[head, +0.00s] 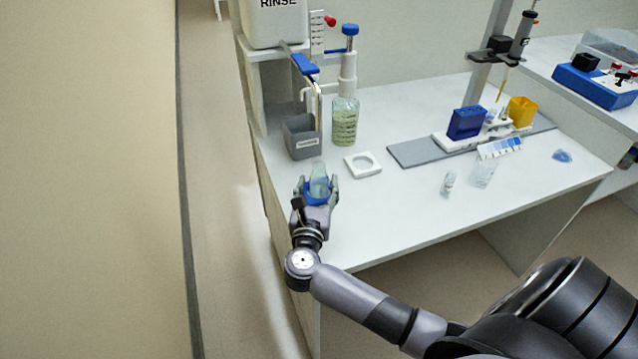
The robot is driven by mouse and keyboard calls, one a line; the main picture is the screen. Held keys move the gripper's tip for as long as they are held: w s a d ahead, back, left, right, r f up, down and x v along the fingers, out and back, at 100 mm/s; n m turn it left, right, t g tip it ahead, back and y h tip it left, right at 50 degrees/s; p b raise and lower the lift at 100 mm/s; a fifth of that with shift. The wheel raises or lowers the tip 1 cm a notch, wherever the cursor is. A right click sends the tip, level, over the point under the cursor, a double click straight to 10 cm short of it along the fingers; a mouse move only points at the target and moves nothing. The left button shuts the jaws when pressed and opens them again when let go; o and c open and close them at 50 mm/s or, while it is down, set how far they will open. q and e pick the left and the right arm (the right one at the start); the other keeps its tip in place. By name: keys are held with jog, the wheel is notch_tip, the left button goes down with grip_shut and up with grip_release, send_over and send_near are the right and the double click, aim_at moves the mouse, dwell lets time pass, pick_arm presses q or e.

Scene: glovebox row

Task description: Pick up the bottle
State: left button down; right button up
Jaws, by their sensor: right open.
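A small clear bottle (319,176) stands at the left front part of the white bench, its lower part hidden by my right gripper. My right gripper (317,186) is open, with one finger on each side of the bottle. Blue shows low between the fingers; I cannot tell whether it belongs to the bottle or the gripper. Whether the fingers touch the bottle is too small to tell. A taller bottle (344,122) with green contents and a blue-topped dispenser stands behind it. My left gripper is not in view.
A grey bin (302,140) stands behind the gripper, below a rinse container (274,22). A white ring holder (363,164) lies to the right. A small vial (448,183) and a clear beaker (483,173) stand farther right.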

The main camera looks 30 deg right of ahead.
aim_at(318, 171)
jog(key=b+x, duration=0.1)
jog(key=x, duration=0.6)
jog(key=shift+w+f+b, duration=0.1)
jog(key=shift+w+b, duration=0.2)
jog(key=shift+w, duration=0.1)
jog(key=shift+s, duration=0.1)
grip_shut()
dwell(0.4)
